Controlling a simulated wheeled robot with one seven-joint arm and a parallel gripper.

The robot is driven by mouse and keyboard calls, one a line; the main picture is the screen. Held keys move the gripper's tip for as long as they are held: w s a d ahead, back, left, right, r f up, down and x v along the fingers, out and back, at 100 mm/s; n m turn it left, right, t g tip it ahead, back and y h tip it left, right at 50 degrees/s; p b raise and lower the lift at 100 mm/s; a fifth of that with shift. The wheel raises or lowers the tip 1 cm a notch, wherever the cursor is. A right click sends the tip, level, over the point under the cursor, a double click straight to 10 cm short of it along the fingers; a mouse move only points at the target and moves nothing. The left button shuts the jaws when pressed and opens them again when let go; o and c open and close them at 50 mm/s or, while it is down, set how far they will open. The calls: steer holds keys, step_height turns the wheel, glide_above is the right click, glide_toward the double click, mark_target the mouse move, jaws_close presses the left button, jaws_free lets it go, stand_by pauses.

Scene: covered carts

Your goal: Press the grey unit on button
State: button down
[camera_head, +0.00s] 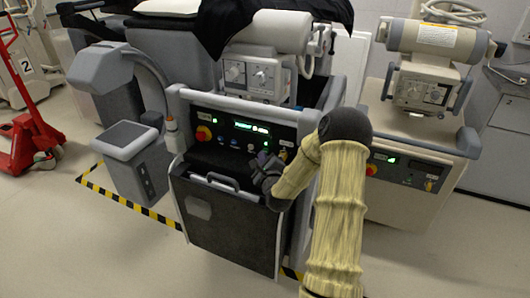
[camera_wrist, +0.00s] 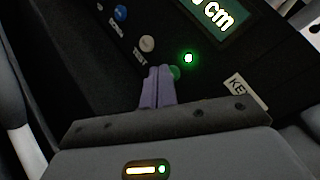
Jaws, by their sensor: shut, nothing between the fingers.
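The grey unit (camera_head: 222,215) is the middle cart, with a dark control panel, a lit green display and a red-and-yellow knob. In the wrist view its panel shows a bright green lamp (camera_wrist: 188,58) and a dimmer green button (camera_wrist: 175,72), partly hidden behind my fingertips. I cannot read a label on that green button. My gripper (camera_wrist: 160,70) has its purple fingers together, empty, with the tips right at the green button; I cannot tell whether they touch it. In the head view my gripper (camera_head: 264,165) is at the panel's lower right part.
A beige button (camera_wrist: 147,43) labelled TEST and a blue button (camera_wrist: 121,12) sit close to my fingertips. A cream cart (camera_head: 415,170) stands to the right. A red pallet jack (camera_head: 30,135) is at the left. Open floor lies in front, left of my arm.

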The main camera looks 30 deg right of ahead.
steer(key=shift+w+d, duration=0.3)
steer(key=shift+d, duration=0.15)
stand_by(1.0)
steer(key=shift+s+a+f, duration=0.1)
steer(key=shift+s+a, duration=0.35)
steer(key=shift+a, duration=0.1)
steer(key=shift+s+a, duration=0.1)
steer(key=s+a, duration=0.1)
steer(key=a, duration=0.1)
steer(key=s+a+b, duration=0.1)
steer(key=s+a, duration=0.1)
stand_by(0.6)
stand_by(0.6)
